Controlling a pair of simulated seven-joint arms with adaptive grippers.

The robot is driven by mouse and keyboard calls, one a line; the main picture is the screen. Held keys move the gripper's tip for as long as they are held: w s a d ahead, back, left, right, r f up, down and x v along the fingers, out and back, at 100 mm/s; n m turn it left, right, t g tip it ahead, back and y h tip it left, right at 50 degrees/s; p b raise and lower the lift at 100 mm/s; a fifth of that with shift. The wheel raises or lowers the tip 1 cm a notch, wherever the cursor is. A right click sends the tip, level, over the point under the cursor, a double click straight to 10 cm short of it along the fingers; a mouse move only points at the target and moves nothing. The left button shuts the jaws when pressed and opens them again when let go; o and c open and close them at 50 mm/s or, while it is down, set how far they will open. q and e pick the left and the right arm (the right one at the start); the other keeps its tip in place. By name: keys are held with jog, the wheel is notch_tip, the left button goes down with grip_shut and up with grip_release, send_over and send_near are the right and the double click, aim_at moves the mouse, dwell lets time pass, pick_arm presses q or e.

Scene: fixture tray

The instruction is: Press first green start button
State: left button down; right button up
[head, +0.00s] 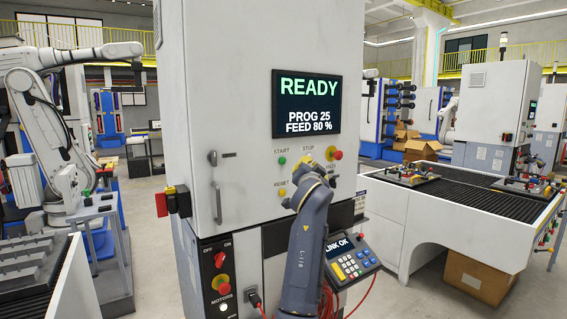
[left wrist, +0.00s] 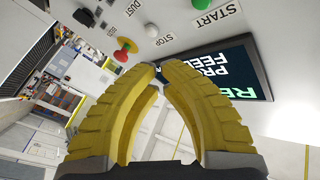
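The green start button (head: 282,160) is on the white machine panel, under its START label and below the READY screen. In the left wrist view the green button (left wrist: 201,4) is at the top edge, partly cut off. My left gripper (head: 308,164) is in front of the panel, to the right of the start button. In the left wrist view its yellow fingers (left wrist: 157,66) come together at the tips with nothing between them. They point toward the panel below the STOP label; whether they touch it I cannot tell. My right gripper is in neither view.
A red emergency stop (head: 337,155) is right of my gripper, and a yellow reset button (head: 282,192) is below the start button. A door handle (head: 216,190) is to the left. A keypad pendant (head: 349,262) hangs below right. The screen (head: 306,103) is above.

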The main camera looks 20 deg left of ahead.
pick_arm(q)
jog(key=shift+w+a, duration=0.9)
jog(key=shift+a, duration=0.25)
jog(key=shift+w+a, duration=0.95)
jog(key=shift+a, duration=0.2)
jog(key=shift+w+a, duration=0.9)
jog(key=shift+a, duration=0.25)
jog(key=shift+w+a, duration=0.6)
jog(key=shift+a, duration=0.1)
dwell(0.4)
jog(key=shift+s+d, duration=0.1)
jog(key=shift+d, duration=0.05)
jog(key=shift+s+d, duration=0.5)
jog(key=shift+d, duration=0.05)
jog(key=shift+d, duration=0.1)
dwell(0.3)
jog(key=shift+s+d, duration=0.8)
jog(key=shift+d, duration=0.15)
jog(key=shift+s+d, duration=0.75)
jog(key=shift+d, duration=0.2)
